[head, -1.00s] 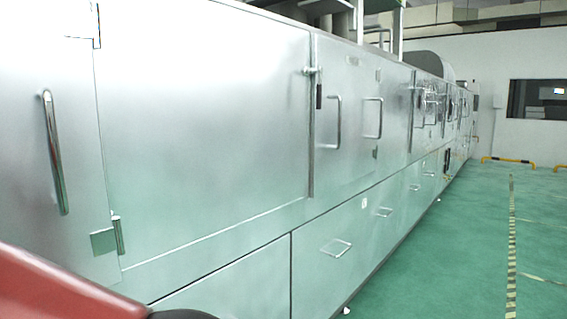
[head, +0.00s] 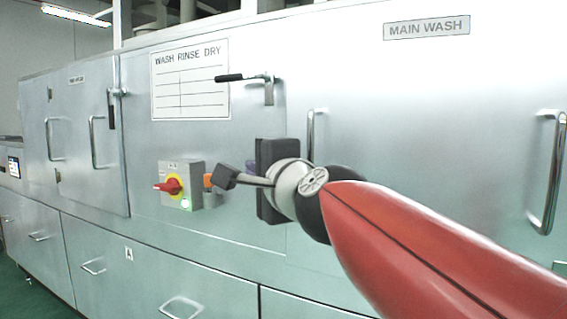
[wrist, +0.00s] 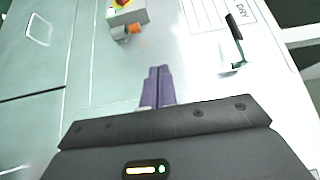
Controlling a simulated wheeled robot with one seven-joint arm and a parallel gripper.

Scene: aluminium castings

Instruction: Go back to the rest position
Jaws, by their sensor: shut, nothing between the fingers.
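My gripper (wrist: 158,88) shows in the wrist view with its two purple fingers together and nothing between them. In the head view my red arm reaches in from the lower right, and its dark wrist end hides most of the gripper. The fingers point toward the steel front of the washing machine (head: 200,245). I cannot tell how far the fingertips are from the panel. A grey switch box (head: 181,184) with a red and yellow rotary knob sits left of the gripper. It also shows at the top of the wrist view (wrist: 127,12).
A black lever handle (head: 245,77) sticks out above the gripper, beside the WASH RINSE DRY chart (head: 190,80). Bar handles (head: 553,172) stand out from the doors. A MAIN WASH plate (head: 426,28) is at upper right. Green floor shows at lower left.

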